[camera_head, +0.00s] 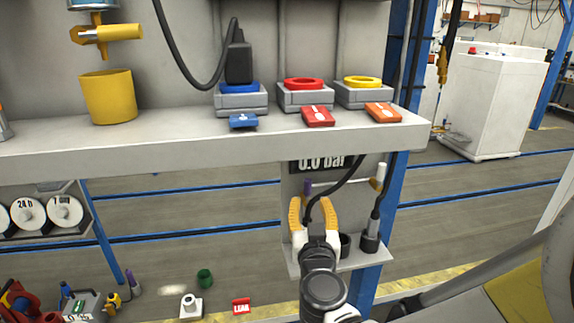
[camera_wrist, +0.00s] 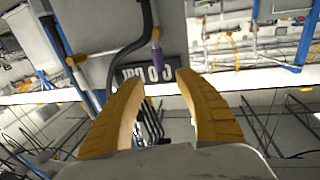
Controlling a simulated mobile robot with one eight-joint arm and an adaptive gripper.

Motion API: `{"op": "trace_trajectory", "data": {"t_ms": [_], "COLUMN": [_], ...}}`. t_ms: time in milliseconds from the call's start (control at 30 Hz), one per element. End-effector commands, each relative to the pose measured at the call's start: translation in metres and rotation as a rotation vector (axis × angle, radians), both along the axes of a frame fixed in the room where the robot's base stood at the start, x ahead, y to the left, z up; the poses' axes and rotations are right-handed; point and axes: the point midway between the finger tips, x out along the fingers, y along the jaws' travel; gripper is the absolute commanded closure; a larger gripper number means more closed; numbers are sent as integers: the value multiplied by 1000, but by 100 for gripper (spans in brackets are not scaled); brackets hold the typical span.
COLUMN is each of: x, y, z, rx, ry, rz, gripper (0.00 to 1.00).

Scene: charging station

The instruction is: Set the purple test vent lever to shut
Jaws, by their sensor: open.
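The purple test vent lever (camera_head: 307,187) shows as a small purple piece on the grey panel below the shelf, under the "0.0 bar" display (camera_head: 321,165). In the wrist view, where the display (camera_wrist: 148,74) appears upside down, the purple lever (camera_wrist: 157,57) points toward the space between my fingertips. My gripper (camera_head: 313,208) is open and empty, with its yellow fingers just below the lever in the head view. In the wrist view my gripper (camera_wrist: 160,82) has its fingers on either side of the lever's line. I see no contact. The lever's lower part is partly hidden in the head view.
The shelf edge (camera_head: 200,150) lies above. A blue post (camera_head: 388,200) stands at right.

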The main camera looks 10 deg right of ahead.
Motion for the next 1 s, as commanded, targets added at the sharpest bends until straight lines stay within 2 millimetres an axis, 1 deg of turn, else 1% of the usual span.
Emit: {"op": "trace_trajectory", "data": {"t_ms": [300,400,500,633,900,967,1000], "x": [60,76,88,95,96,96,96], "y": [-14,-17,-19,-21,-21,-21,-21], "z": [-1,-1,-1,-1,-1,-1,-1], "rx": [-1,-1,0,0,0,0,0], "ry": [2,2,3,3,3,3,3], "rz": [-5,-4,-4,-4,-4,-4,-4], "gripper": [60,60,60,60,60,76,88]}}
